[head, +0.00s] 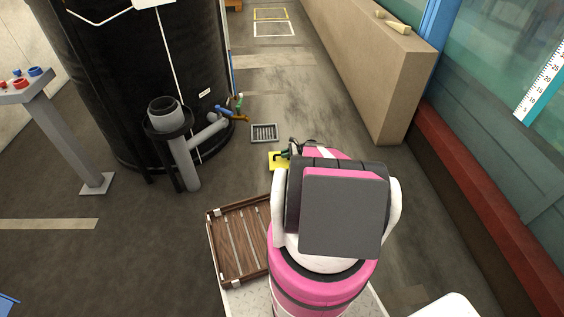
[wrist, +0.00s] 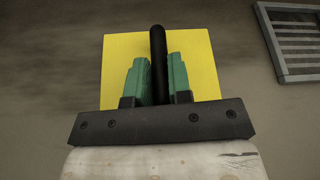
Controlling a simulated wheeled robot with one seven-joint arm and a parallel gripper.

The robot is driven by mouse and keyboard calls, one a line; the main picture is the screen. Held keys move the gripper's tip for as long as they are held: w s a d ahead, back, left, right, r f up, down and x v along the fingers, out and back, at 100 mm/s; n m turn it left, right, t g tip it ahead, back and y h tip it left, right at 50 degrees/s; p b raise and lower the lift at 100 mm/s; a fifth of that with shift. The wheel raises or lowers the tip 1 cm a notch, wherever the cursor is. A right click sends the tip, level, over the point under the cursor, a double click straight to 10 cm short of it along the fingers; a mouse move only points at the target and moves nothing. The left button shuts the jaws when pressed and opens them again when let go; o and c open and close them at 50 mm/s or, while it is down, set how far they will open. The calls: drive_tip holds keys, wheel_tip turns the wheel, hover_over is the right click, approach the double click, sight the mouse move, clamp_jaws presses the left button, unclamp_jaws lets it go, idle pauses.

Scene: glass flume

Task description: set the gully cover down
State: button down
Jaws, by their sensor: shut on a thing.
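The gully cover is a yellow square plate with a black upright handle. It shows in the wrist view (wrist: 201,60) behind the fingers, and partly in the head view (head: 273,160) beside my arm. My gripper (wrist: 157,75) has two green fingers shut on the black handle, one on each side. In the head view my arm hides most of my gripper. I cannot tell whether the plate touches the floor. A grey slotted gully grate (head: 264,133) lies in the floor just behind and left of the cover; it also shows at the upper right of the wrist view (wrist: 296,42).
A large black tank (head: 150,80) with a grey standpipe and a small tap (head: 233,112) stands to the left. A beige wall block (head: 360,70) runs along the right, near the glass flume. Open concrete floor lies beyond the grate.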

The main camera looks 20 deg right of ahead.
sight(282, 160)
drive_tip(key=shift+a+f, duration=0.5)
drive_tip(key=shift+a, duration=0.35)
drive_tip(key=shift+f, duration=2)
drive_tip(key=c, duration=1.1)
unclamp_jaws()
drive_tip(key=shift+o, duration=0.2)
